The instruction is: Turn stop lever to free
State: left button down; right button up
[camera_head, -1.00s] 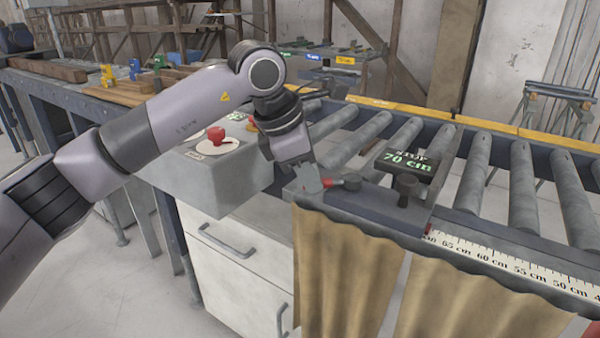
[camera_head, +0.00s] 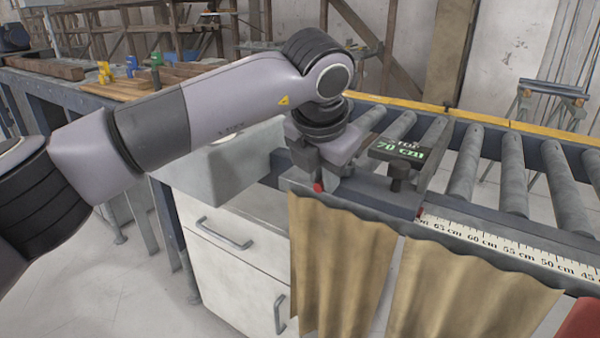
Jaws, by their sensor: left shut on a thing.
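My left gripper (camera_head: 326,180) is over the left end of the block and shut on the stop lever. Only the lever's red tip (camera_head: 318,187) shows, below the gripper on its near side. The rest of the lever and most of the fingers are hidden by the gripper. My right gripper is not in view.
A ruler scale (camera_head: 500,245) runs along the conveyor's front edge, above tan curtains (camera_head: 340,265). Conveyor rollers (camera_head: 513,185) extend to the right. A grey box (camera_head: 225,165) and a white drawer cabinet (camera_head: 220,260) stand left of the block.

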pick_arm(q)
jog(key=shift+s+d+n+y, duration=0.25)
jog(key=shift+d+n+y, duration=0.1)
jog(key=shift+n, duration=0.25)
jog(key=c, duration=1.1)
grip_release()
jog(key=shift+o, duration=0.2)
jog(key=v, duration=0.7)
jog(key=shift+b, duration=0.4)
jog(key=shift+s, duration=0.1)
